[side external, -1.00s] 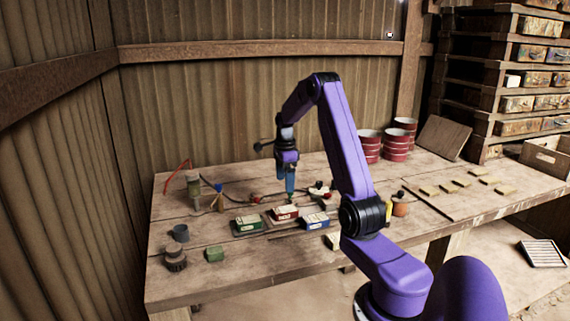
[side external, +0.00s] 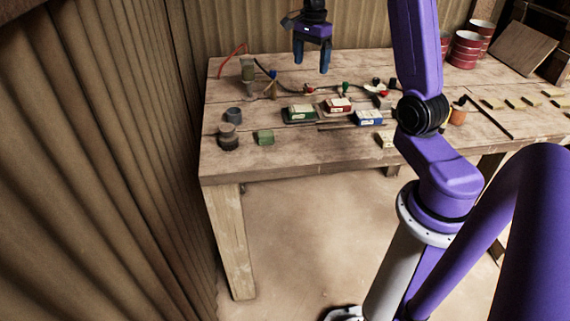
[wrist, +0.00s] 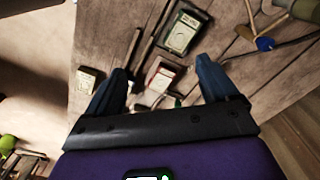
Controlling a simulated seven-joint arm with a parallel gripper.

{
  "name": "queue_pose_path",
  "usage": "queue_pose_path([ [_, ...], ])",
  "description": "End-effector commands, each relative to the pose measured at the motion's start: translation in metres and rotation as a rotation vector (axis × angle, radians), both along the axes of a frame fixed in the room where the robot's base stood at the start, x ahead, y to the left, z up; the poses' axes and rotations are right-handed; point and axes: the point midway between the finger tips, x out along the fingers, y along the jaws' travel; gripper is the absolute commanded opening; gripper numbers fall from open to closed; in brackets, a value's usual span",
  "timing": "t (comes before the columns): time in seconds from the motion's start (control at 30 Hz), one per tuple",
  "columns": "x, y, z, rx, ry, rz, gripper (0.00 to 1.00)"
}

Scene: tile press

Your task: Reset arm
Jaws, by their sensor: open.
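My gripper (side external: 311,68) hangs above the back of the wooden table (side external: 300,158), fingers pointing down. Its blue fingers stand apart with nothing between them in the side view. In the wrist view my gripper (wrist: 162,68) is open, its fingers framing a red box (wrist: 160,76) on the table below. A green box (wrist: 183,33) lies just beyond it. In the side view the green box (side external: 300,113), the red box (side external: 338,105) and a blue box (side external: 369,117) stand close together near the table's middle.
A green cube (side external: 264,137), a dark jar (side external: 228,137) and a grey cup (side external: 233,115) stand at the table's left end. Red-and-white tins (side external: 466,50) stand at the back right. Corrugated walls close off the left and back.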

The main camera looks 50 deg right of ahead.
Motion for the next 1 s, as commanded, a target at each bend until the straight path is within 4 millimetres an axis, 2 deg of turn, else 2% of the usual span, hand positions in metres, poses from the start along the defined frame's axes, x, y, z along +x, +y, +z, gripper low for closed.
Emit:
queue_pose_path([
  [0.03,0.000,0.023,0.002,-0.001,-0.001,0.108,0.87],
  [0.1,-0.002,0.053,0.004,-0.002,-0.003,0.257,0.87],
  [0.27,-0.018,0.116,0.008,-0.003,-0.005,0.598,0.87],
  [0.5,-0.063,0.196,0.009,-0.007,-0.011,1.110,0.87],
  [0.7,-0.115,0.245,0.007,-0.009,-0.015,1.536,0.87],
  [0.9,-0.174,0.275,0.003,-0.012,-0.021,1.962,0.87],
  [1.0,-0.205,0.283,0.000,-0.014,-0.025,2.175,0.87],
])
